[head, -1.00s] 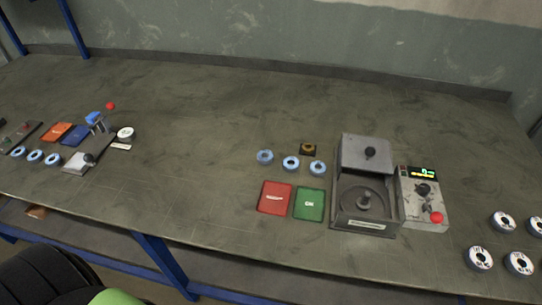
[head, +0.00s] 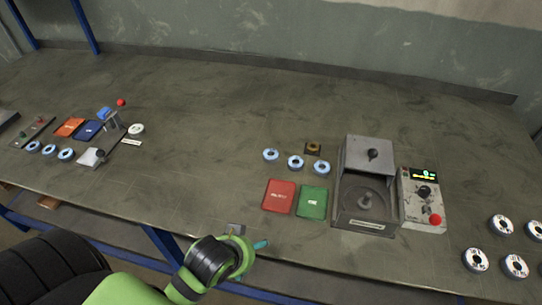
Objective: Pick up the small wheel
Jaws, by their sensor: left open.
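Three small blue-rimmed wheels lie flat on the workbench near the middle: a left one (head: 270,149), a middle one (head: 295,156) and a right one (head: 317,161). More small blue wheels (head: 50,144) lie in a row at the left. I cannot tell which one is the task's small wheel. My left gripper (head: 262,245) is at the bench's front edge, below and left of the red pad. It is open, holds nothing that I can see, and is apart from the wheels. Its fingers are partly hidden by the wrist. My right gripper is out of view.
A red pad (head: 279,196) and a green pad (head: 312,202) lie between my left gripper and the middle wheels. A grey open-lidded machine (head: 363,223) and a control box (head: 408,220) stand right of them. Larger white wheels (head: 475,260) lie at the far right. The back of the bench is clear.

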